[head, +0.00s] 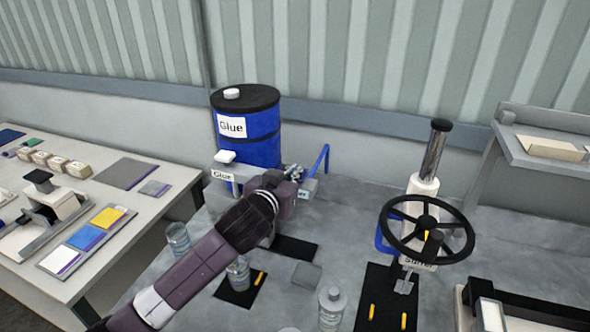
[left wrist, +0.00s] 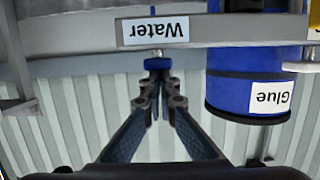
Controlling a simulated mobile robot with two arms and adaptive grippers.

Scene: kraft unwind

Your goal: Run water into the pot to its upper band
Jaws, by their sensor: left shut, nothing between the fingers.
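My left gripper (head: 294,174) is at the dispensers on the back of the bench. In the left wrist view its fingers (left wrist: 158,82) are shut and empty, their tips close to a blue tap part (left wrist: 157,65) below the Water label (left wrist: 156,30); I cannot tell whether they touch. That view is upside down. A blue lever (head: 322,160) rises just right of the gripper. A black mat (head: 295,248) lies below it. My arm hides part of the area under the tap, and I cannot make out a pot with bands. My right gripper is not in view.
A blue Glue drum (head: 255,148) stands behind my gripper. Clear jars stand at the left (head: 178,238), beside my arm (head: 239,273) and in front (head: 331,308). A stirrer with a black handwheel (head: 427,262) stands right. A side table (head: 125,222) is left.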

